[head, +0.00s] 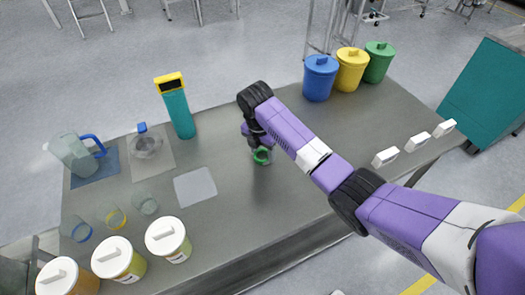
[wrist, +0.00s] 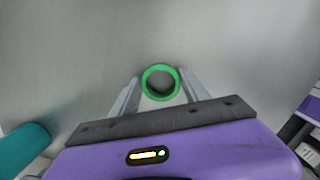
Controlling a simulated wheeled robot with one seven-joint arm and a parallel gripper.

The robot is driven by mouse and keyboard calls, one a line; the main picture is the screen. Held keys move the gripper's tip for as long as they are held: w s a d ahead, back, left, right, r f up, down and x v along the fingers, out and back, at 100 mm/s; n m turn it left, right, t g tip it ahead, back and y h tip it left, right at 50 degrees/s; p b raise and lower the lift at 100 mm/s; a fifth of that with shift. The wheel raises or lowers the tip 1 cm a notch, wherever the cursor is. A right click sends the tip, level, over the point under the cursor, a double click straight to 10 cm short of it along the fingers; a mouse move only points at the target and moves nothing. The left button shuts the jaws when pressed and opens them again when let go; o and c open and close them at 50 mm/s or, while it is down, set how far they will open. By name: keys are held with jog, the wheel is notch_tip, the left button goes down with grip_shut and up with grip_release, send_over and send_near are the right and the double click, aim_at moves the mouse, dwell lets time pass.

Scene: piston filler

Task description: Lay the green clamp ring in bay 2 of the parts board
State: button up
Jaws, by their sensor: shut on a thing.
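The green clamp ring (head: 262,156) is between the fingers of my gripper (head: 258,147), over the bare middle of the grey table. In the wrist view, the green ring (wrist: 160,68) sits upright to the camera as a full circle, with the fingers of my gripper (wrist: 160,80) closed on its two sides. I cannot tell whether the ring touches the table. Left of it is an empty light grey pad (head: 195,187). A blue pad (head: 108,170) and a beige-grey pad (head: 160,165) lie further left. No bay numbers are readable, so I cannot tell which is bay 2.
A clear jug (head: 72,155) with a blue handle is on the blue pad, and a clear blue-topped part (head: 146,145) is on the beige-grey pad. A teal column (head: 180,118) stands behind. White-lidded jars (head: 165,237) line the front left. Coloured bins (head: 319,78) stand at the back.

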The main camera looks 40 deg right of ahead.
jog(key=shift+f, duration=0.15)
jog(key=o, duration=1.4)
jog(key=shift+o, duration=0.2)
